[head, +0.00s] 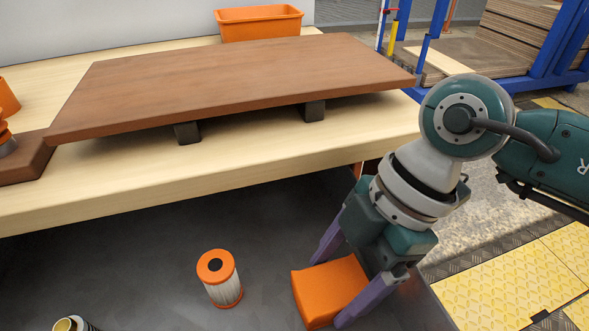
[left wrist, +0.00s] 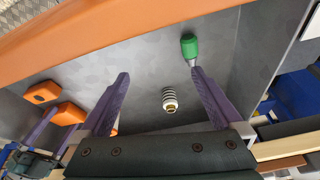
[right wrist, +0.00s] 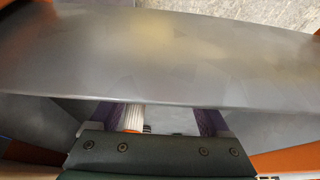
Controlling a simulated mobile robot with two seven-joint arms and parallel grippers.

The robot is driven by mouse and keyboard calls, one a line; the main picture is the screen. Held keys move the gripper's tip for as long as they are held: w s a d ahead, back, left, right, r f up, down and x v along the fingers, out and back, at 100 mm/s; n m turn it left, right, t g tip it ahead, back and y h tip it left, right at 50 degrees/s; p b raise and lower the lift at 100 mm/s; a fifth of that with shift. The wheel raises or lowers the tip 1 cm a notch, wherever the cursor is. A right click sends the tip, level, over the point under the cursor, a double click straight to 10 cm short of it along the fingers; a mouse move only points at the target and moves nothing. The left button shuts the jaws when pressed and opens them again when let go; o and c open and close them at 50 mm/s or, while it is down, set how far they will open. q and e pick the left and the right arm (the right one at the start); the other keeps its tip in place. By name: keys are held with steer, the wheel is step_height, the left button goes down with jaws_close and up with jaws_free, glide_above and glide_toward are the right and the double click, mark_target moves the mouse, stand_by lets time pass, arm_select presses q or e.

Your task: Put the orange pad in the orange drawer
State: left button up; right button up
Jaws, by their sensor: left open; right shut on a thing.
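In the head view, the orange pad (head: 325,291) is a soft-edged block between the purple fingers of my right gripper (head: 345,278), which is shut on it. The pad is over a dark grey surface in front of the table; its height above that surface is unclear. In the left wrist view, a long orange rim (left wrist: 130,32) borders a grey floor, apparently the orange drawer. My left gripper (left wrist: 158,74) is open and empty over that floor; it is not in the head view. In the right wrist view, a broad grey surface fills the picture and the pad cannot be made out.
A filter with an orange cap (head: 218,277) stands on the grey surface left of the pad. A green-ended object (left wrist: 189,46) and a striped object (left wrist: 169,100) lie on the grey floor. A brown board (head: 230,80) rests on dark blocks on the table, before an orange bin (head: 259,24).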

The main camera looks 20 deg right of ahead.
steer(key=shift+f, duration=0.15)
steer(key=o, duration=1.2)
steer(key=shift+c, duration=0.2)
